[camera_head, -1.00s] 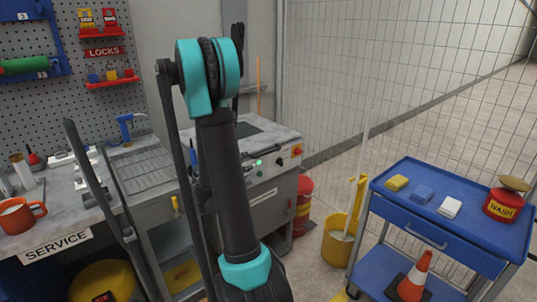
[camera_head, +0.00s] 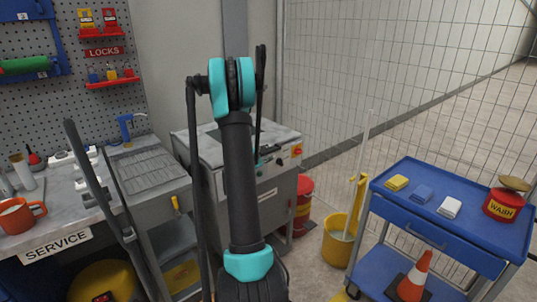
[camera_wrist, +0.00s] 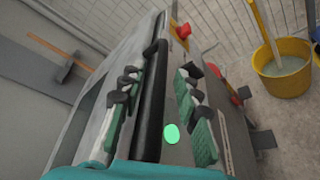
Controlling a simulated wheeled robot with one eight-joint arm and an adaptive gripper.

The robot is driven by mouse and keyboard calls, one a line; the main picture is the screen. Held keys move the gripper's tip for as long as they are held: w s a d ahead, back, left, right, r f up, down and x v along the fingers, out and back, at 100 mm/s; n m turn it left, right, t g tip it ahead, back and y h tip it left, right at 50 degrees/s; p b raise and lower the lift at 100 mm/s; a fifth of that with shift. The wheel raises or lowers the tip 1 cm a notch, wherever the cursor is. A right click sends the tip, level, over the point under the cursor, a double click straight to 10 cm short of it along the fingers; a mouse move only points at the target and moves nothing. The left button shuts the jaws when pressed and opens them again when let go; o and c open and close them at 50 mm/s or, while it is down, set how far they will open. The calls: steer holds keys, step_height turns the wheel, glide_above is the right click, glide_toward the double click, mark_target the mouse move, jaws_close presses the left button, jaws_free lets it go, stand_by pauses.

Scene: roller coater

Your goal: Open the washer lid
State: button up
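The washer (camera_head: 285,200) is a grey metal cabinet in the middle of the head view, partly hidden behind my arm. Its lid (camera_head: 285,137) lies flat on top, apparently shut. In the wrist view a black bar (camera_wrist: 152,115), seemingly the lid's handle, runs along the washer's front edge. My gripper (camera_wrist: 158,73) is open, its two green-padded fingers apart on either side of the bar. I cannot tell whether either finger touches it. In the head view the gripper is mostly hidden behind my arm.
The washer's front panel has a red-and-yellow switch (camera_head: 297,151) and a green light (camera_wrist: 171,134). A service bench (camera_head: 90,205) stands at left. A yellow mop bucket (camera_head: 338,245), a red canister (camera_head: 303,205) and a blue cart (camera_head: 440,235) stand at right. A mesh fence is behind.

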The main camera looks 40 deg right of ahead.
steer(key=shift+w+d, duration=0.1)
steer(key=shift+d, duration=0.05)
jaws_close()
stand_by(0.4)
